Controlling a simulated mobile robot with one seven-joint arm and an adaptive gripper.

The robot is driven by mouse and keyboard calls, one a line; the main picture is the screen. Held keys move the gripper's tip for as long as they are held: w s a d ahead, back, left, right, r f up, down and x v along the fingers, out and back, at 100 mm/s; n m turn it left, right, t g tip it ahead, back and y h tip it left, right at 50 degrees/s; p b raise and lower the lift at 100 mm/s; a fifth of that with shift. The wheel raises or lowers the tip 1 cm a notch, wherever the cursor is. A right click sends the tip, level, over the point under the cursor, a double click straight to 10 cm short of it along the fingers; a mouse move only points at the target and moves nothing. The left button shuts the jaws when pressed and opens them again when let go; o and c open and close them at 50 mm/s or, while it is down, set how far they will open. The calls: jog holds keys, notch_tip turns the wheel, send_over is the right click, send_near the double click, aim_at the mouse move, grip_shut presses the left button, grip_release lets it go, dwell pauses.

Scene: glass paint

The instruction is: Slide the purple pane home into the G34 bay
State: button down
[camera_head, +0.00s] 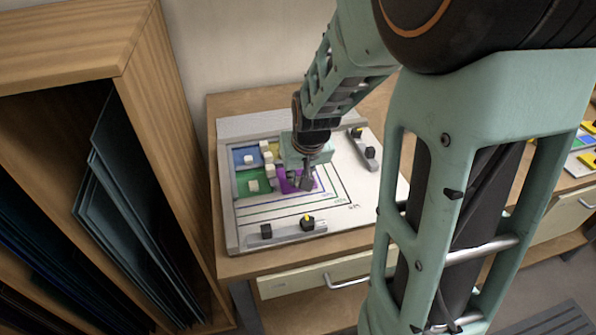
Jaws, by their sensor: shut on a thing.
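The purple pane (288,186) lies on the white board (290,228), at the inner end of the printed coloured lines and right of the green pane. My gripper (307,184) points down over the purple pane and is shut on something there. The fingers hide the contact, but the purple pane is the thing right at the fingertips. A blue pane (240,153) and a green pane (244,186) lie to the left, each with a pale knob on it. The bay labels are too small to read for certain.
Pale blocks (268,160) stand between the panes. A wooden rack (150,110) with glass sheets stands close at left.

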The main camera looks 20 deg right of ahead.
jog(key=shift+w+a, duration=0.9)
jog(key=shift+w, duration=0.05)
dwell(1.4)
jog(key=c, duration=1.8)
grip_release()
jog(key=shift+o, duration=0.2)
jog(key=shift+s+r, duration=0.1)
notch_tip(320, 180, up, 7)
jog(key=p, duration=0.4)
jog(key=shift+p, duration=0.35)
jog(key=shift+d, duration=0.1)
